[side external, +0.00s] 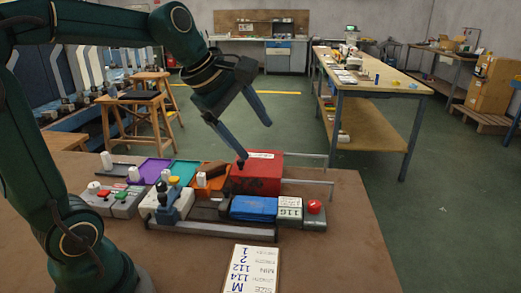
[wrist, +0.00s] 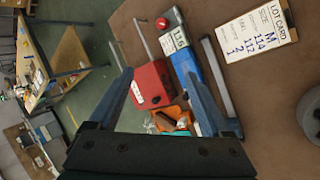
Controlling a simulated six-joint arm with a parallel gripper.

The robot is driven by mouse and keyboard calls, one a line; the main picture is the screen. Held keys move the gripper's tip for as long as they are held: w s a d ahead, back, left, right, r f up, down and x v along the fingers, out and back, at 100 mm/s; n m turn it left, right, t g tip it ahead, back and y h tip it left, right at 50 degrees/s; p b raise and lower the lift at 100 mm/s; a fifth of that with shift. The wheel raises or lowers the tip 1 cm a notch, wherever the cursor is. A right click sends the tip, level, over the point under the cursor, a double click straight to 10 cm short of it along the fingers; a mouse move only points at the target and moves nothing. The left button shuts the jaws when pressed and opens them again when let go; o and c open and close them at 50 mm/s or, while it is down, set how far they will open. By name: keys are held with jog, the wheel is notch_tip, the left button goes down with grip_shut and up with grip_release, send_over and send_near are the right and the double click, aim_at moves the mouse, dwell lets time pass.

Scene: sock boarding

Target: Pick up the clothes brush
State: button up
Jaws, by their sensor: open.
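I cannot single out the clothes brush with certainty. A low dark brown item (side external: 208,210) that could be it lies between a white fixture and a folded blue cloth in the side view. My gripper (side external: 255,140) is open and empty, its fingers pointing down above the red box. In the wrist view my gripper (wrist: 158,72) shows its two fingers spread wide, with the red box (wrist: 152,84) and part of the blue cloth (wrist: 188,70) beyond them.
The red box (side external: 258,180) stands tall beside the trays, with metal rails (side external: 310,183) at its right. A purple tray (side external: 150,170), a grey block marked 116 (side external: 289,211) and a red button (side external: 314,207) crowd the row. The lot card (side external: 250,270) lies in front; the right front table is clear.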

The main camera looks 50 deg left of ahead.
jog(key=w+a+f+n, duration=0.2)
jog(key=w+a+n, duration=0.3)
jog(key=a+n, duration=0.15)
jog(key=n+g, duration=0.1)
jog(key=n, duration=0.7)
send_over(211, 165)
jog(key=w+d, duration=0.2)
jog(key=d, duration=0.3)
notch_tip(211, 165, down, 9)
jog(key=shift+n+g, duration=0.6)
jog(key=shift+n, duration=0.25)
jog(key=s+a+f, duration=0.1)
jog(key=f, duration=0.1)
jog(key=s+a+f, duration=0.1)
jog(key=a+f, duration=0.1)
jog(key=s+a+f, duration=0.2)
jog(key=shift+x, duration=2.35)
jog(key=shift+w, duration=0.1)
grip_shut()
